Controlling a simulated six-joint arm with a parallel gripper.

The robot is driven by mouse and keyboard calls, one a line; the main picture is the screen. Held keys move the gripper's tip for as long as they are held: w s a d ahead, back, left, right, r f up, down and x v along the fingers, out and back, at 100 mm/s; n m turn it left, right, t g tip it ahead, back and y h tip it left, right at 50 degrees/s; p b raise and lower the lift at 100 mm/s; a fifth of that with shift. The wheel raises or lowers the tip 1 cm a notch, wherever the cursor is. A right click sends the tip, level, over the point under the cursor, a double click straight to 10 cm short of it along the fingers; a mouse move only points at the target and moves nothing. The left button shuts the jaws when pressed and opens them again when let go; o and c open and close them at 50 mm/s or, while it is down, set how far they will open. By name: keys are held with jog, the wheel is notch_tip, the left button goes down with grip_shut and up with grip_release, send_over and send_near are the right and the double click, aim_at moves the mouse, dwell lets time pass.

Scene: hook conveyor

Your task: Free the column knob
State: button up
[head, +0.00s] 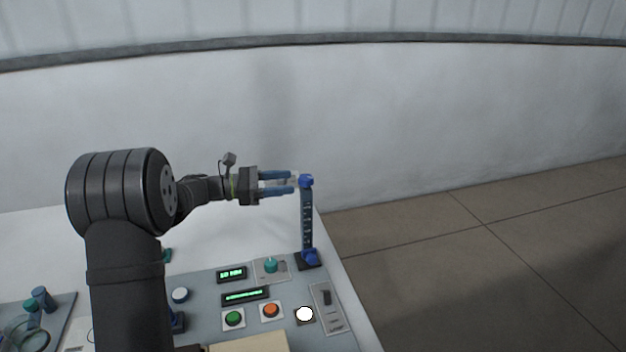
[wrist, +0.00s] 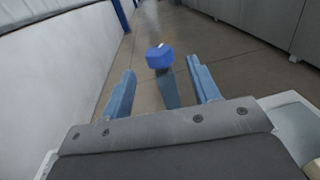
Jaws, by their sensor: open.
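The column (head: 307,222) is a dark blue upright post with marks along it, at the right edge of the control panel in the head view. A blue knob (head: 306,181) sits at its top; it also shows in the wrist view (wrist: 160,57). Another blue part (head: 309,257) is at the column's foot. My gripper (head: 294,182) is level beside the column top, its blue fingers pointing at the knob. In the wrist view my gripper (wrist: 162,80) is open, with the knob between the lines of the fingers and slightly beyond their tips. Whether a finger touches it I cannot tell.
The grey panel (head: 205,300) carries green displays (head: 244,296), a green button (head: 233,318), an orange button (head: 270,310), a lit white button (head: 304,314), a teal dial (head: 270,265) and a slider (head: 327,298). A wall stands behind; open floor lies right.

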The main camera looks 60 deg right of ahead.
aim_at(306, 180)
jog(key=x, duration=0.8)
jog(key=shift+c, duration=0.3)
jog(key=c, duration=0.9)
